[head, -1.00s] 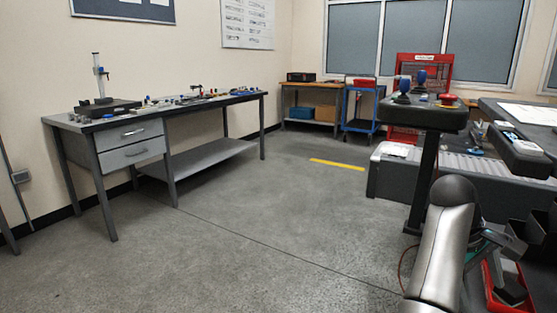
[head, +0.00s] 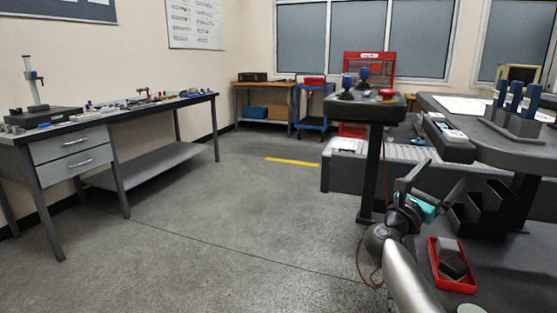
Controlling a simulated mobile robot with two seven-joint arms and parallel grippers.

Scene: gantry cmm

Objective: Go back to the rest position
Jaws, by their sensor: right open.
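My right gripper (head: 444,176) shows right of centre in the head view, with its silver arm coming up from the bottom edge. Its two dark fingers are spread apart, and I see nothing between them. A teal part shows at the base of the fingers. The gripper stands in front of the grey machine base and left of a black stepped holder (head: 478,212). My left gripper is outside the view.
A red bin (head: 436,268) with grey and dark pieces lies below right of the gripper. A dark table (head: 470,150) is at right. A workbench (head: 165,107) stands at left. The floor between is clear.

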